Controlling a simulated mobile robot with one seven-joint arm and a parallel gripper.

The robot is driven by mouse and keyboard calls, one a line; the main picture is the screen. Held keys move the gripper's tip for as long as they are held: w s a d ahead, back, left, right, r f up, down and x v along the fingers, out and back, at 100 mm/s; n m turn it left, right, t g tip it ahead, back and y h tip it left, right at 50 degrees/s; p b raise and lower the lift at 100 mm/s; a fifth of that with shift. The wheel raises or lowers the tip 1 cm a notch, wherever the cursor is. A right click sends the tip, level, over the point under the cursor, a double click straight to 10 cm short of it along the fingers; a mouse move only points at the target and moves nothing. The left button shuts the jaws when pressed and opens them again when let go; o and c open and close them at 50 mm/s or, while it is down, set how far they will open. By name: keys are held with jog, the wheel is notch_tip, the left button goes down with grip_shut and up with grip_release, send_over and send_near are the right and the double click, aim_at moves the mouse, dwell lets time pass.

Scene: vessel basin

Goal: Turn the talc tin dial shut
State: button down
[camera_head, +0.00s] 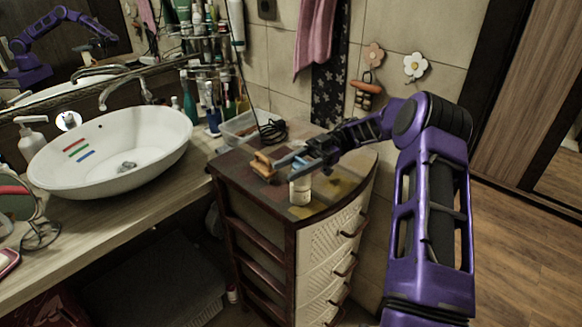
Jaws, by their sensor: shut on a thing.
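The talc tin (300,191) is a small pale, whitish cylinder standing upright on top of the drawer cabinet. My gripper (298,168) reaches in from the right and is at the top of the tin, with its fingers around the upper end. It is shut on the tin's top, where the dial is. The fingers hide the dial, so its turn position cannot be seen.
A small wooden object (263,165) lies just left of the tin on the cabinet top (330,196). A clear tray (240,128) and a coiled black cable (273,131) are behind. A white basin (110,158) stands on the counter at left.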

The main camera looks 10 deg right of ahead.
dwell(0.9)
jog(key=shift+c, duration=1.5)
grip_release()
jog(key=shift+w+d, duration=0.1)
